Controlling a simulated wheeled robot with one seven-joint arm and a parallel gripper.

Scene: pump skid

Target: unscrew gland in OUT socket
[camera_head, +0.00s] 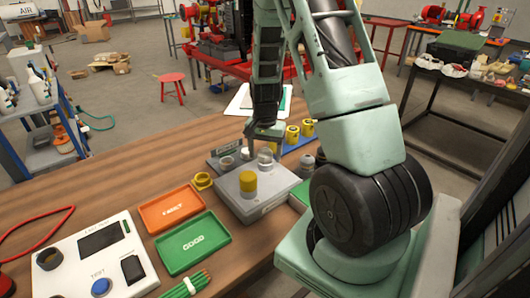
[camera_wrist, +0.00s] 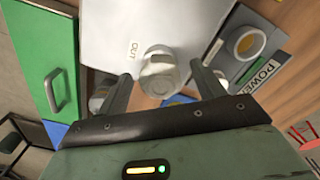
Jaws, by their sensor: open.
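The grey box (camera_head: 268,200) sits on the wooden table with a yellow gland (camera_head: 248,184) upright on its near part. In the wrist view, a pale metallic gland (camera_wrist: 158,72) stands at the box edge beside the OUT label (camera_wrist: 133,49). In the head view this gland (camera_head: 265,160) shows small below my gripper (camera_head: 265,135). My gripper's fingers (camera_wrist: 160,78) are open, one on each side of the gland, with a visible gap on both sides. The gland's thread and socket are hidden.
An orange tray (camera_head: 171,209) and a green GOGO tray (camera_head: 192,243) lie left of the box, with a yellow ring (camera_head: 203,181) behind. A white TEST panel (camera_head: 95,265) is at front left. Several yellow parts (camera_head: 293,134) stand behind the box.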

